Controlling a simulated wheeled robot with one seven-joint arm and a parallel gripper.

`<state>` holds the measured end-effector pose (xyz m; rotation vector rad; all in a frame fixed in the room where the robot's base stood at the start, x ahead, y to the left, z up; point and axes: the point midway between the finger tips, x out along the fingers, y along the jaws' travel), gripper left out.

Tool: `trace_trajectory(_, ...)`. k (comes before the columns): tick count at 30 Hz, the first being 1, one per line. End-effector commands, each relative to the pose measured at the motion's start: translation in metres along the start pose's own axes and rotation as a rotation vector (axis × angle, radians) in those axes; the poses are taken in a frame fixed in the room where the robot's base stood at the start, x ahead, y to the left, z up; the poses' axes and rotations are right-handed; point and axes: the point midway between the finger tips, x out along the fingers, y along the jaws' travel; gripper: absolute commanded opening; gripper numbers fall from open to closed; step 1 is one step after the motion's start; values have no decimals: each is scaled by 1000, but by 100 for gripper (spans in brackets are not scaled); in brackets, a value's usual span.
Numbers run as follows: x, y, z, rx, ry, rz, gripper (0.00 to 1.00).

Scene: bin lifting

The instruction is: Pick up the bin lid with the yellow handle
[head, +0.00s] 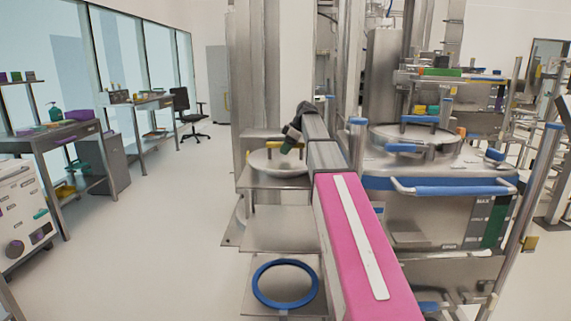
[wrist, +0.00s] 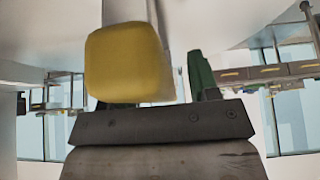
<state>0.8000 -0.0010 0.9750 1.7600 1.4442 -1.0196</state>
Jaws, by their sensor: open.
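The bin lid (head: 268,164) is a round, shallow metal disc on a steel shelf of the column, left of my pink arm in the head view. Its yellow handle (head: 273,147) stands on top. In the wrist view the yellow handle (wrist: 130,62) is large and close, left of centre. My gripper (head: 291,139) is at the lid's right side, by the handle. In the wrist view my gripper (wrist: 160,80) is open. One green finger shows right of the handle. The other is mostly hidden behind the handle. I cannot tell whether the handle lies between the fingers.
Below the lid, a blue ring (head: 286,305) lies on a lower steel shelf (head: 281,229). A steel machine with a blue-gripped bar handle (head: 452,189) stands close on the right. Benches (head: 60,133) line the left wall. The floor (head: 176,210) between is clear.

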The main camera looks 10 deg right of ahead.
Motion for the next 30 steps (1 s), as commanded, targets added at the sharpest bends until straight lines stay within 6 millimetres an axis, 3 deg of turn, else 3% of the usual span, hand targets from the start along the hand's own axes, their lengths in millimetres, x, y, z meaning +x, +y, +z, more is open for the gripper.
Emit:
trace_trajectory(2, 1, 0, 0, 0, 0, 0, 55)
trace_trajectory(3, 1, 0, 0, 0, 0, 0, 49)
trace_trajectory(6, 1, 0, 0, 0, 0, 0, 16)
trace_trajectory(8, 1, 0, 0, 0, 0, 0, 0)
trace_trajectory(30, 1, 0, 0, 0, 0, 0, 0)
